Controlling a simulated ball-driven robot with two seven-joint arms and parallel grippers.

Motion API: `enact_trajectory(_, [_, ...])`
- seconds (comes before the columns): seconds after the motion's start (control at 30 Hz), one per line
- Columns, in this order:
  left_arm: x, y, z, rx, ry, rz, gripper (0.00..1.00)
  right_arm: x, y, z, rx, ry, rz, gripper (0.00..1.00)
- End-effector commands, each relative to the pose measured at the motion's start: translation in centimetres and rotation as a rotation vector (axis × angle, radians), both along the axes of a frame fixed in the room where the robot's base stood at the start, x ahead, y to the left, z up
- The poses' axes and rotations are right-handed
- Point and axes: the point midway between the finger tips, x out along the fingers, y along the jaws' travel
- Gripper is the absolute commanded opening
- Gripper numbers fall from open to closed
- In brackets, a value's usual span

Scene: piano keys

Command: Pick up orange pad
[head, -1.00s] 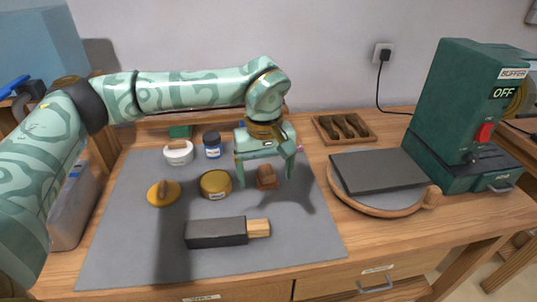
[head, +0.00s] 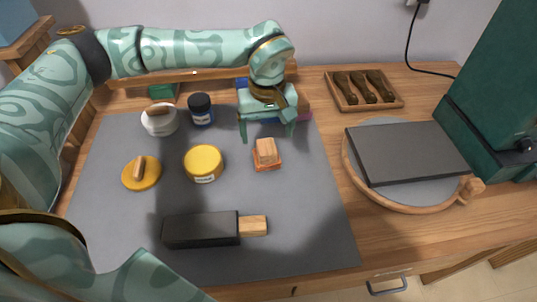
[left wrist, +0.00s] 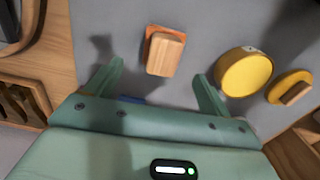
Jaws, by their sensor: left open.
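The orange pad (head: 267,164) lies on the grey mat (head: 300,225), with a light wooden block handle (head: 266,148) on top. My left gripper (head: 267,137) is open and empty, above and just behind the pad in the head view. In the left wrist view the pad (left wrist: 153,33) shows at the top, beyond the gap between the open fingers (left wrist: 160,82). The wooden handle (left wrist: 165,55) covers most of it. The fingers do not touch it. My right gripper is not seen; part of an arm of mine shows at the lower left.
A yellow jar (head: 204,163), a yellow round pad (head: 141,174), a white jar (head: 159,121) and a dark blue jar (head: 201,109) stand left of the pad. A black block with a wooden end (head: 202,230) lies in front. A dark slab (head: 410,153) rests at right.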

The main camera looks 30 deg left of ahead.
Motion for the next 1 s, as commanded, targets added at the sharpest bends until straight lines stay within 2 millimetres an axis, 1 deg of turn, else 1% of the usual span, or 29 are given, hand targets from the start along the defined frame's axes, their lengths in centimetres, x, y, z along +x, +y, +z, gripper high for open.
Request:
enact_trajectory(0.03, [0.0,0.0,-1.0,-0.001,0.002,-0.001,0.82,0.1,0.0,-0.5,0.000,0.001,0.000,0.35])
enact_trajectory(0.27, [-0.1,0.0,-2.4,-0.001,0.001,0.000,0.82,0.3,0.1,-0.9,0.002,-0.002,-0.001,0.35])
enact_trajectory(0.53, [-0.7,-0.2,-6.8,0.000,0.004,-0.001,0.82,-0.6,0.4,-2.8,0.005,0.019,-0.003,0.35])
enact_trajectory(0.6, [-0.6,-0.2,-7.1,-0.001,0.001,0.000,0.82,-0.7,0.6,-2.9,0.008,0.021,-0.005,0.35])
enact_trajectory(0.77, [-0.6,-0.2,-6.9,0.000,-0.003,0.000,0.82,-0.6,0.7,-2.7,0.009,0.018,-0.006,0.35])
enact_trajectory(0.8, [-0.6,-0.2,-6.9,0.000,-0.003,0.000,0.79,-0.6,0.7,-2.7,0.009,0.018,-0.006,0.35])
enact_trajectory(0.87, [-0.6,-0.2,-6.9,0.000,-0.003,0.000,0.62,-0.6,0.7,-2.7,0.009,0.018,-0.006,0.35])
enact_trajectory(0.9, [-0.6,-0.2,-6.9,0.000,-0.003,0.000,0.51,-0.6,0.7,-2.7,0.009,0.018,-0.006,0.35])
enact_trajectory(0.97, [-0.6,-0.2,-6.9,0.000,-0.003,0.000,0.35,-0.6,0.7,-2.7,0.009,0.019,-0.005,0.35])
enact_trajectory(1.0, [-0.6,-0.2,-6.9,0.000,-0.003,0.000,0.33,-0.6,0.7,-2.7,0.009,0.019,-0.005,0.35])
